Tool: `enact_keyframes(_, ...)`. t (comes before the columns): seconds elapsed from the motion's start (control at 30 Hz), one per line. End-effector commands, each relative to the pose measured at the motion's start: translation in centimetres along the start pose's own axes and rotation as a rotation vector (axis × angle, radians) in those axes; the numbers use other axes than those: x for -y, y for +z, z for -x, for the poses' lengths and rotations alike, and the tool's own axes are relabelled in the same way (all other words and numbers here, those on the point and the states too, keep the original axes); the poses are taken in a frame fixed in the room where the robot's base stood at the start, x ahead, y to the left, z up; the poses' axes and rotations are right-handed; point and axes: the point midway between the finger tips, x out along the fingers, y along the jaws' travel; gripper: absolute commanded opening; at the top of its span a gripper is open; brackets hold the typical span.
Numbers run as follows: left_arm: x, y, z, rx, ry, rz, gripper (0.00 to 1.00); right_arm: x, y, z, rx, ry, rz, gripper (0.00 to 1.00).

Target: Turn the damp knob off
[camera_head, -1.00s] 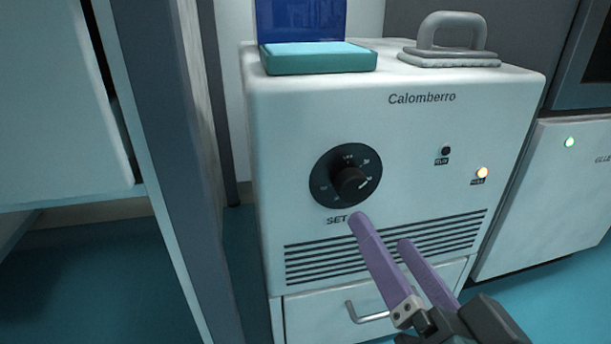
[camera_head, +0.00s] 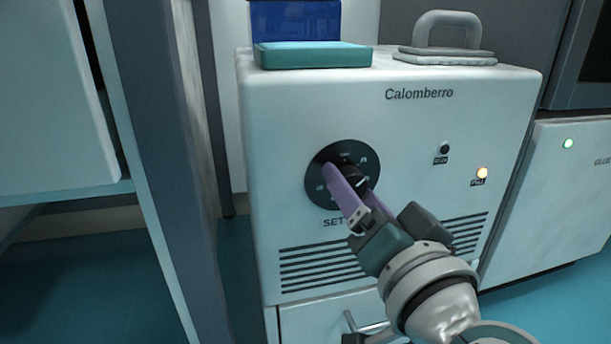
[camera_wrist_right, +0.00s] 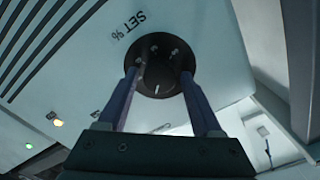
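The damp knob is a black knob (camera_head: 349,181) on a round black dial (camera_head: 343,150) on the front of a white Calomberro cabinet (camera_head: 420,125). My right gripper (camera_head: 351,180) reaches it from the lower right, its purple fingers on either side of the knob. In the right wrist view the knob (camera_wrist_right: 158,73) sits between the two spread fingers (camera_wrist_right: 159,76), with a gap appearing on each side. The fingers partly hide the dial and its markings in the head view. My left gripper is not in view.
A yellow lamp (camera_head: 482,173) is lit and a dark indicator (camera_head: 445,149) sits above it. A teal box (camera_head: 312,55) and a grey handled plate (camera_head: 445,57) lie on top. Vent slots and a drawer handle (camera_head: 350,322) are below. A grey post (camera_head: 165,150) stands left.

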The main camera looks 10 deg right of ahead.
Motion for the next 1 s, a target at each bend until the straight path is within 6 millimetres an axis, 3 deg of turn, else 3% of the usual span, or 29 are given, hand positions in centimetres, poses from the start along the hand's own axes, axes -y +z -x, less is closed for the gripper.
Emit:
enact_keyframes(0.07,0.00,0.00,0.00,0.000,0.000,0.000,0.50,-0.01,0.00,0.02,0.000,0.000,0.000,0.56)
enact_keyframes(0.57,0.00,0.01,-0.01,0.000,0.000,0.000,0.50,-0.02,0.00,0.03,0.000,0.000,0.000,0.00)
enact_keyframes(1.0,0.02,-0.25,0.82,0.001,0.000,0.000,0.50,0.12,-0.18,0.01,0.000,0.000,0.071,0.00)
